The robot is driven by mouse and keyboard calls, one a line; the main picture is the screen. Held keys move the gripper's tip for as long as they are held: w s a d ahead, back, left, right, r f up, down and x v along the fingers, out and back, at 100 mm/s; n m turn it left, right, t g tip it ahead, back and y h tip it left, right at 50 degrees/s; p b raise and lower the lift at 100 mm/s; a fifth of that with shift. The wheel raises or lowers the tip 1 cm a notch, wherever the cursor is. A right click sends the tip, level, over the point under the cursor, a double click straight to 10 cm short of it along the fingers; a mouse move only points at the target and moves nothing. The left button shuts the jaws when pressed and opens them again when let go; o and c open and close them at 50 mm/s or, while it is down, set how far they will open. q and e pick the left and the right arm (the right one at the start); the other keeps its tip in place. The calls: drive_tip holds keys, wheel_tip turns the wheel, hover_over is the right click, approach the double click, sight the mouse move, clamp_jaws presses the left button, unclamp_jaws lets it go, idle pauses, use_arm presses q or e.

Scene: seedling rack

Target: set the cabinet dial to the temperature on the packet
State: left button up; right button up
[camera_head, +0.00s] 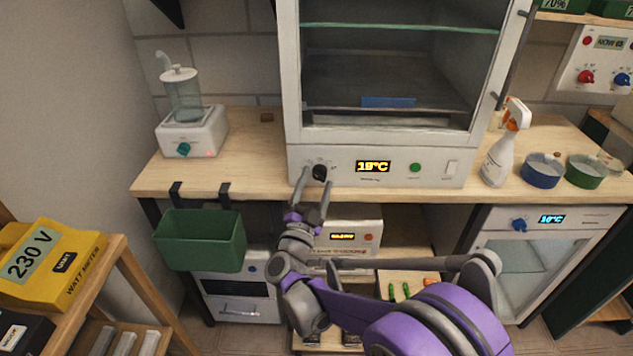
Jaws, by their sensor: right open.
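The white cabinet (438,172) stands on the wooden bench with its glass front facing me. Its black dial (319,172) sits at the left of the lower panel, and the display (373,167) beside it reads 19°C in yellow. My right gripper (316,181) is open, with its two fingers reaching up at the dial, one on each side of it. I cannot tell whether the fingers touch it. No seed packet can be made out in this view. My left gripper is not in view.
A humidifier (190,128) stands left on the bench, and a green bin (200,240) hangs from its front edge. A spray bottle (503,146), a blue bowl (542,171) and a green bowl (586,171) stand right of the cabinet. A yellow watt meter (51,265) is at lower left.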

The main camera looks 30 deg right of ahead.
drive_tip(key=v, duration=1)
drive_tip(key=shift+a, duration=0.1)
